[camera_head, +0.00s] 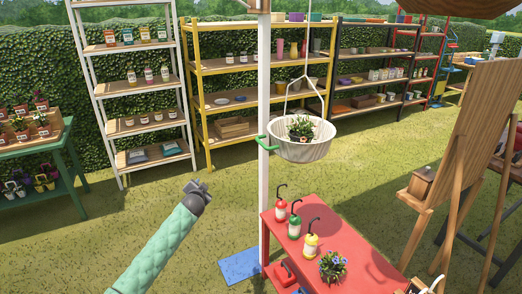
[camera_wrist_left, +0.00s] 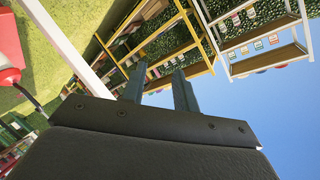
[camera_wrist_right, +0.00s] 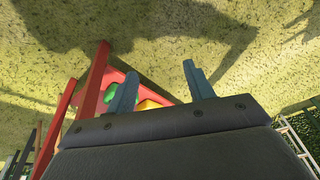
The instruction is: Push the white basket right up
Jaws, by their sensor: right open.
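The white basket (camera_head: 300,150) hangs from white cords in the head view, right of a white post (camera_head: 264,190). A potted plant (camera_head: 302,128) sits in it. A green handle (camera_head: 265,143) is at the post beside the basket's left side. My left gripper (camera_head: 199,186) is left of and below the basket, apart from it. Its fingers also show spread and empty in the left wrist view (camera_wrist_left: 158,88). My right gripper (camera_wrist_right: 157,85) is open and empty in the right wrist view, above grass near red furniture. I do not make it out in the head view.
A red table (camera_head: 345,262) below the basket holds red, green and yellow pump bottles and a potted flower (camera_head: 332,266). A wooden easel (camera_head: 455,170) stands at right. White (camera_head: 140,90) and yellow (camera_head: 245,70) shelves stand behind. A green table (camera_head: 40,155) is at left; grass between is clear.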

